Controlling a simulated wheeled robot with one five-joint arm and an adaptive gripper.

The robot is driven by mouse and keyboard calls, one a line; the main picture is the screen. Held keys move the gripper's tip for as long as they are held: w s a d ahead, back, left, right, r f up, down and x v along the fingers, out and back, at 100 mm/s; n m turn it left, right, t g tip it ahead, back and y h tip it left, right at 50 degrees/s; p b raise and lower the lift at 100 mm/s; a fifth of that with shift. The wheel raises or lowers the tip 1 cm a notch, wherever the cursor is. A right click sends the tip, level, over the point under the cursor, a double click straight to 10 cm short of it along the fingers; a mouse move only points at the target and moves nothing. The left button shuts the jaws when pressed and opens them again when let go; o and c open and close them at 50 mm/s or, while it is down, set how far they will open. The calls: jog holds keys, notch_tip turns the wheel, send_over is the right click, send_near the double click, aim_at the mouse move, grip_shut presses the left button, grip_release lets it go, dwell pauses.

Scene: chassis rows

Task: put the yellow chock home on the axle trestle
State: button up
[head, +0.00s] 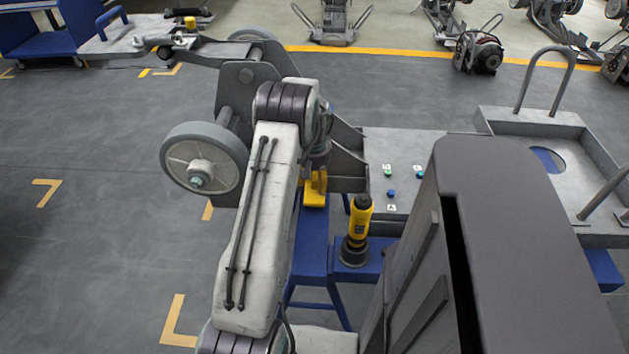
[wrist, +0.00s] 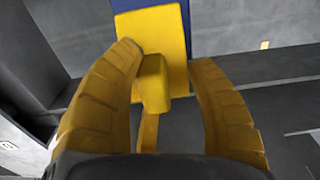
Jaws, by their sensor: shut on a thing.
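The yellow chock (head: 316,188) is just below the end of my arm in the head view, over or on the top of the blue trestle (head: 311,240). In the wrist view the chock (wrist: 153,22) shows as a flat yellow block with an upright grip, and a strip of the blue trestle (wrist: 186,12) shows behind it. My gripper (wrist: 165,58) is shut on the chock, with its fingers either side of the grip. In the head view my arm hides most of my gripper. I cannot tell whether the chock touches the trestle.
A grey wheel (head: 204,163) on the chassis stands left of my arm. A yellow-and-black tool (head: 358,228) stands on a lower blue ledge to the right. A grey panel with buttons (head: 400,165) lies behind it. The floor at left is clear.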

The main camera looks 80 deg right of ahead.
aim_at(312, 188)
jog(key=shift+w+a+f+y+b, duration=0.15)
jog(key=shift+a+f+b, duration=0.25)
jog(key=shift+f, duration=0.4)
jog(key=shift+w+a+f+y+b, duration=0.1)
jog(key=shift+a+f+y+b, duration=0.1)
jog(key=shift+a+f, duration=0.4)
jog(key=o, duration=1.4)
jog(key=shift+d, duration=0.1)
jog(key=shift+o, duration=0.2)
jog(key=shift+d+r, duration=0.1)
jog(key=shift+r, duration=0.45)
jog(key=r, duration=1.3)
jog(key=shift+s+d, duration=0.1)
jog(key=shift+d, duration=0.1)
